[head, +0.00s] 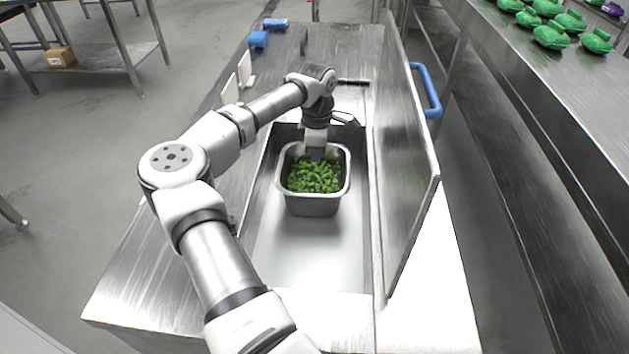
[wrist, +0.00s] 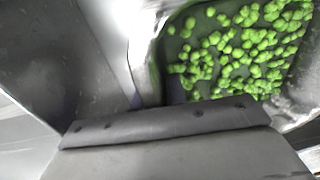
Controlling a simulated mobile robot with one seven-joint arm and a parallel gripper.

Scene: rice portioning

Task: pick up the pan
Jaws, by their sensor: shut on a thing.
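The pan (head: 313,207) is a metal, rectangular container holding green, lumpy pieces like chopped vegetables (head: 314,177). It is within the long recess in the steel counter; I cannot tell whether it touches the recess floor. My gripper (head: 316,154) comes down from above at the pan's far rim and is shut on that rim. In the wrist view, the green pieces (wrist: 245,50) fill the upper right, the pan's pale rim (wrist: 143,50) runs beside them, and my gripper (wrist: 160,108) covers the lower part. The fingertips are mostly hidden.
The recess (head: 310,255) has bare floor in front of the pan. A raised metal panel with a blue handle (head: 428,90) stands along its right side. White upright pieces (head: 245,68) and blue items (head: 258,40) are on the counter's far left. A shelf at right holds green objects (head: 551,37).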

